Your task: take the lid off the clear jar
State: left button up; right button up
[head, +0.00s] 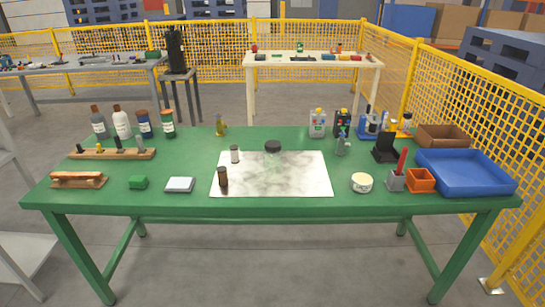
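The clear jar (272,162) stands upright on the pale marbled mat (308,180) in the middle of the green table. Its body is see-through and hard to make out against the mat. A dark lid (272,146) sits on top of the jar. Neither of my grippers shows in the head view, and nothing touches the jar or its lid.
A white-and-dark shaker (235,154) and a brown cylinder (223,177) stand left of the jar on the mat. Bottles (122,122) line the back left of the table. A blue tray (465,173) lies at the right. The mat's right half is clear.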

aim_at(272, 161)
jog(key=i+l+u, duration=0.15)
jog(key=u, duration=0.2)
jog(key=l+u, duration=0.35)
jog(key=i+l+u, duration=0.1)
jog(key=l+u, duration=0.25)
